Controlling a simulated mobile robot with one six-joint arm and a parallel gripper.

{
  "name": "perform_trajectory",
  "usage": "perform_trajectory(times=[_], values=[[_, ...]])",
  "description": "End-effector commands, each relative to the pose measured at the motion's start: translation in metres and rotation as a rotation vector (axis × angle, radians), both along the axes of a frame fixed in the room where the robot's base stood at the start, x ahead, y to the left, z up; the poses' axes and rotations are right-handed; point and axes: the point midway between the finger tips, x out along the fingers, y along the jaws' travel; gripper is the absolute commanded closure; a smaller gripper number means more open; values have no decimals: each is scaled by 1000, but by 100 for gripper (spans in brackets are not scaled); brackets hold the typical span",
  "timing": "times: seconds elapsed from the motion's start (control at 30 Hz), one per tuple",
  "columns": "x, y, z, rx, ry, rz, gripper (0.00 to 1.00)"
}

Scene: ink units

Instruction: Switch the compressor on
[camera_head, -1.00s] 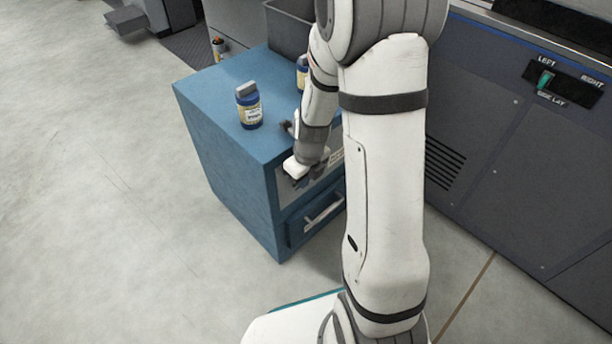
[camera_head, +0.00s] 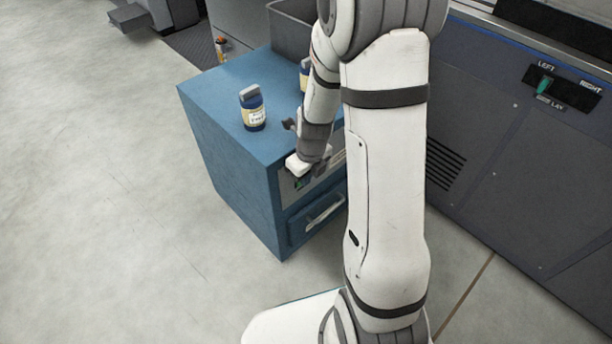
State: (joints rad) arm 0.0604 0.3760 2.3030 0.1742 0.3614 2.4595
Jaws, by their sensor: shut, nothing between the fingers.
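A blue cabinet (camera_head: 225,135) stands left of my arm, with a grey panel (camera_head: 328,176) on the upper part of its front. My gripper (camera_head: 303,181) is shut and empty, close in front of this panel near its left end. A small dark green part shows on the panel just below the gripper; I cannot tell whether it is the compressor switch or whether the gripper touches it. My wrist and fingers hide most of the panel, and its label cannot be read.
Jars, including a blue one (camera_head: 252,110), and a grey bin (camera_head: 290,30) stand on the cabinet. A drawer handle (camera_head: 324,209) is below the panel. At right, a dark machine has a green lever (camera_head: 544,88) between LEFT and RIGHT. Floor at left is clear.

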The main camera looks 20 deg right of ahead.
Motion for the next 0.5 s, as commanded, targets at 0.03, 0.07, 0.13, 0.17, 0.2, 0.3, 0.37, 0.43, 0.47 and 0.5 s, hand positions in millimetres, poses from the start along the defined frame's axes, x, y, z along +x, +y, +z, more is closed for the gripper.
perform_trajectory(times=[0.03,0.07,0.13,0.17,0.2,0.3,0.37,0.43,0.47,0.5], values=[[0,0,0,0,0,0,100],[0,0,0,0,0,0,100],[-3,-2,-1,0,1,-1,100],[-4,-3,-1,0,1,0,100],[-7,-5,-1,0,1,0,100],[-18,-12,-3,0,1,-1,100],[-26,-18,-5,1,1,-2,100],[-30,-21,20,0,-4,0,100],[-32,-22,27,-1,-5,-1,100],[-35,-24,36,-1,-5,-1,100]])
